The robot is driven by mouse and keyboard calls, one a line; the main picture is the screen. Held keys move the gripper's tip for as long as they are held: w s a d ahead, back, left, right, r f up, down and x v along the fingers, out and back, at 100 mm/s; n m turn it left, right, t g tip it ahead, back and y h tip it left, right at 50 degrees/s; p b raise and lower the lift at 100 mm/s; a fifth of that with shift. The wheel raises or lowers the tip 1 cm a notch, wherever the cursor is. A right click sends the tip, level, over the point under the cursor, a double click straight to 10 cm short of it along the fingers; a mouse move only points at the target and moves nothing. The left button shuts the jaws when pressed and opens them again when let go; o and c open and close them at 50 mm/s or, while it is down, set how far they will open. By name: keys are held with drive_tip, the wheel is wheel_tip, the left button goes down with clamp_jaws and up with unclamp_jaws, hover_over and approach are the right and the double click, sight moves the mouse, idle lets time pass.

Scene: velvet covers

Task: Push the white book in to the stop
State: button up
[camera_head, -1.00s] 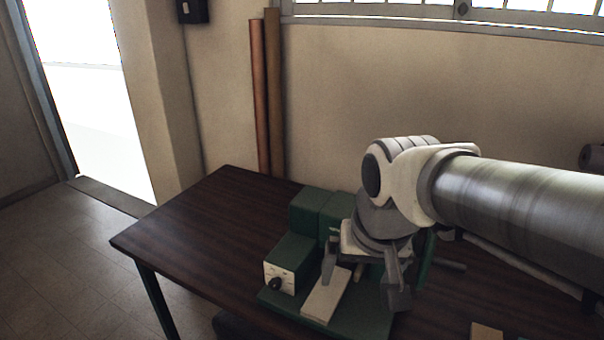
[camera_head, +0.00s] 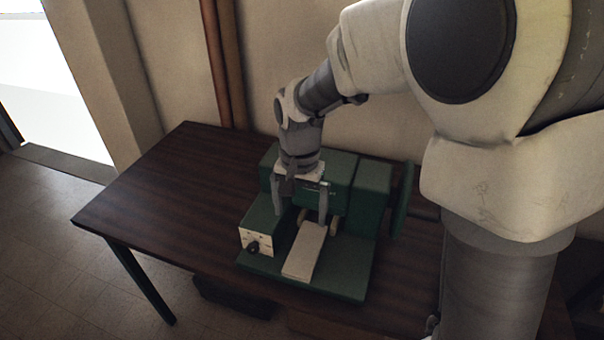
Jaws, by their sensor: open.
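The white book (camera_head: 305,252) is a pale flat block lying on the base of a green machine (camera_head: 345,268). Its near end points toward the table's front edge, and its far end lies under my gripper. My gripper (camera_head: 299,212) points down over the far end of the book, with one finger on the left and one on the right. The jaws are open and spread wider than the book. I cannot tell whether either finger touches it. The stop is not clearly seen; the fingers and the green housing hide the area behind the book.
A green box with a pale front panel and black knob (camera_head: 253,247) stands close left of the book. Green housings rise behind, and a green upright plate (camera_head: 403,201) stands at right. The dark wooden table (camera_head: 150,190) is clear at left.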

sight(300, 262)
idle(0.3)
wheel_tip(300, 262, down, 17)
drive_tip(key=shift+f, duration=0.2)
idle(0.4)
